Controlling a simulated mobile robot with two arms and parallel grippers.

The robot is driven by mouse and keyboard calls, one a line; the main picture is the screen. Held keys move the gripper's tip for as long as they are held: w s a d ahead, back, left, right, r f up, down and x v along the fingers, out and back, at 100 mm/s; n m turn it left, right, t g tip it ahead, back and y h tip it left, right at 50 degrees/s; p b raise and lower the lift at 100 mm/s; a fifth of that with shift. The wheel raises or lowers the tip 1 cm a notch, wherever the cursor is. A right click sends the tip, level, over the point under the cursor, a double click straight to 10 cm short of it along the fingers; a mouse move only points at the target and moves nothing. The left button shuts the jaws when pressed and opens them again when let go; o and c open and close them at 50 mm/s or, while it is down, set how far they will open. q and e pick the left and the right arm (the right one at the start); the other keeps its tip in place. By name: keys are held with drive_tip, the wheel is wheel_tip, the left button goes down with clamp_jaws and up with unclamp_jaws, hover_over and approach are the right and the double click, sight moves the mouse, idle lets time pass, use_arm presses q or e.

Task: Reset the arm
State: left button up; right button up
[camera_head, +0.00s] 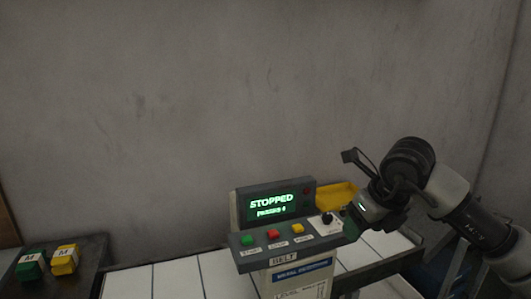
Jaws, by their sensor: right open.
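My right arm comes in from the right, and its gripper (350,213) is at the right end of the control panel (242,240). The gripper is open; its fingertips are dark and partly hard to make out against the panel. I cannot tell whether they touch the black knob (327,219) beside them. A yellow part (336,194) shows just behind the gripper, and I cannot tell what it belongs to. My left gripper is not in view.
The panel's display (272,204) reads STOPPED in green. Green (247,240), red (273,234) and yellow (300,228) buttons sit below it. A white segmented belt (180,279) runs behind the panel. Green (30,268) and yellow (66,259) blocks marked M stand at the left.

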drive_tip(key=s+a+n+g+y, duration=0.1)
drive_tip(key=s+a+y, duration=0.3)
drive_tip(key=a+y, duration=0.45)
drive_tip(key=s+a+g+y, duration=0.2)
drive_tip(key=s+a+y, duration=0.3)
drive_tip(key=a+y, duration=0.3)
drive_tip(key=w+d+f+m+t+h, duration=0.1)
drive_tip(key=d+m+t+h, duration=0.3)
drive_tip(key=m+t, duration=0.75)
drive_tip(key=w+d+f+m+t+h, duration=0.1)
drive_tip(key=d+m+t+h, duration=0.4)
drive_tip(key=m+t, duration=0.7)
drive_tip(key=s+d+f+m+g+h, duration=0.2)
drive_tip(key=d+f+m+g+h, duration=0.25)
drive_tip(key=f+m, duration=0.3)
drive_tip(key=s+d+f+m+g+h, duration=0.2)
drive_tip(key=d+f+m+g+h, duration=0.1)
drive_tip(key=f+m+g+h, duration=0.4)
drive_tip(key=s+d+f+m+g+y, duration=0.1)
drive_tip(key=s+f+g, duration=0.5)
drive_tip(key=s, duration=0.4)
drive_tip(key=s+d+f+m+g+y, duration=0.1)
drive_tip(key=s+f+g, duration=0.3)
drive_tip(key=s+f, duration=0.55)
wheel_tip(320, 180, down, 25)
drive_tip(key=s+d+f+g, duration=0.2)
drive_tip(key=s+f, duration=1.4)
drive_tip(key=shift+s+d, duration=0.2)
drive_tip(key=shift+s, duration=0.2)
